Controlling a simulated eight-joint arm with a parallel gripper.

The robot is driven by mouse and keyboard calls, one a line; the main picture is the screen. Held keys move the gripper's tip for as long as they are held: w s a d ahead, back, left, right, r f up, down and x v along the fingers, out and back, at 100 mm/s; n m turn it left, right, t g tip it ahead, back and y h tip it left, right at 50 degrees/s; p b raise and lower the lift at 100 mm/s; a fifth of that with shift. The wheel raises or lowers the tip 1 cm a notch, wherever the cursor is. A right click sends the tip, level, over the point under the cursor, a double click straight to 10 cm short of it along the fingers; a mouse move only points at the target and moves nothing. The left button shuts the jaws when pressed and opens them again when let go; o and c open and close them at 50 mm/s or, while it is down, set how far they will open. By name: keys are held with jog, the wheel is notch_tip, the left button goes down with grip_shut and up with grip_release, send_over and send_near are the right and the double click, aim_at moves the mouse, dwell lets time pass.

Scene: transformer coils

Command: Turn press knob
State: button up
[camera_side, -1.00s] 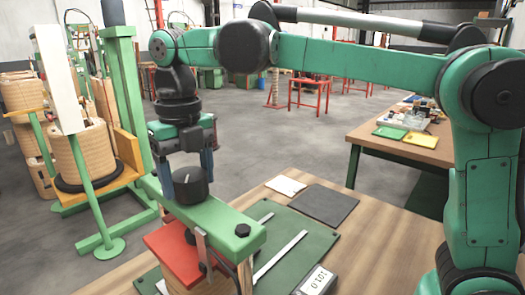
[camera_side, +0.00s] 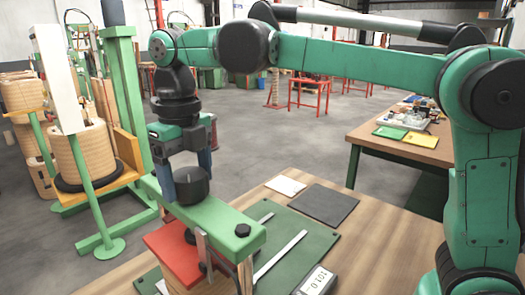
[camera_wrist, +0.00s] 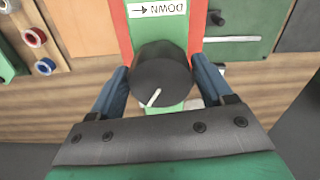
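The press knob is a black round knob (camera_side: 191,188) on the green press beam (camera_side: 222,222). In the wrist view the knob (camera_wrist: 160,70) carries a short white pointer line (camera_wrist: 153,97), aimed toward the bottom and slightly left. My gripper (camera_side: 187,176) points straight down over it. Its two blue fingers stand on opposite sides of the knob, and in the wrist view my gripper (camera_wrist: 160,88) appears closed against its sides. A white label (camera_wrist: 157,9) reading DOWN with an arrow, upside down, lies beyond the knob. The finger tips are partly hidden.
A red plate (camera_side: 172,252) lies under the beam. A digital readout (camera_side: 317,281) sits at the front. A green mat (camera_side: 300,232), a dark pad (camera_side: 324,204) and a white sheet (camera_side: 285,185) lie on the wooden table. A green coil stand (camera_side: 125,105) rises at the left.

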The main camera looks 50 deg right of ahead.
aim_at(187, 173)
jog(key=shift+o, duration=1.3)
jog(key=shift+r, duration=0.1)
jog(key=shift+r, duration=2.75)
